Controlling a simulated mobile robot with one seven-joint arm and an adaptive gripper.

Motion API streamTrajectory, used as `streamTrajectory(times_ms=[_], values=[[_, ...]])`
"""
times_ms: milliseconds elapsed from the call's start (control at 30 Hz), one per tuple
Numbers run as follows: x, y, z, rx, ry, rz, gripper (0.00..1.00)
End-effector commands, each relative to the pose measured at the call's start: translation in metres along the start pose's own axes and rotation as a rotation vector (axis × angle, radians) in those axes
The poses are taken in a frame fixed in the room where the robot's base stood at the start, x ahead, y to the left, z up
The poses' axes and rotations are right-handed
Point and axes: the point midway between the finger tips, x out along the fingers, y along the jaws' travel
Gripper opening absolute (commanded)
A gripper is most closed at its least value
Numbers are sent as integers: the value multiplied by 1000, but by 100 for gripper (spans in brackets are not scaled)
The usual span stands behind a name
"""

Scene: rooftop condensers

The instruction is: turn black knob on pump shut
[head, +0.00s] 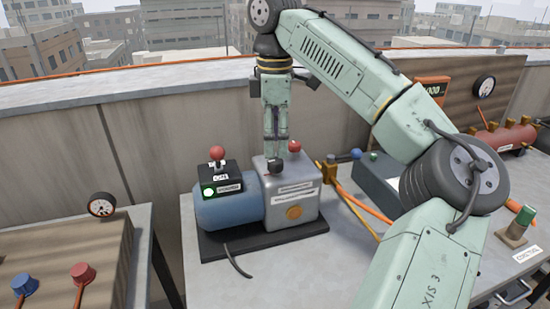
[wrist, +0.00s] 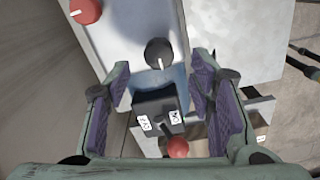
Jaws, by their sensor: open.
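The pump has a blue motor body (head: 228,210) and a silver housing (head: 300,205) on a dark base. In the wrist view the black knob (wrist: 158,53), round with a white pointer line, is on the pump's top. It lies between the lines of my open fingers, a little beyond the tips. A red knob (wrist: 85,10) is at the upper left there, also seen in the head view (head: 295,147). My gripper (head: 275,152) is open and points down over the housing.
A black switch box (head: 220,178) with a red ball lever (head: 217,152) stands on the motor beside my gripper. A brass valve with a blue end (head: 355,154) and orange hoses are to the right. A concrete parapet (head: 150,90) runs behind.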

Motion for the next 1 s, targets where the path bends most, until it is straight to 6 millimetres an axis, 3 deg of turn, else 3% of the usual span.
streamTrajectory(times_ms=[100,300,667,1000], values=[[23,0,0,-2,3,-2,49],[42,0,0,2,0,2,49],[47,0,0,1,0,2,49],[47,0,0,1,0,2,26]])
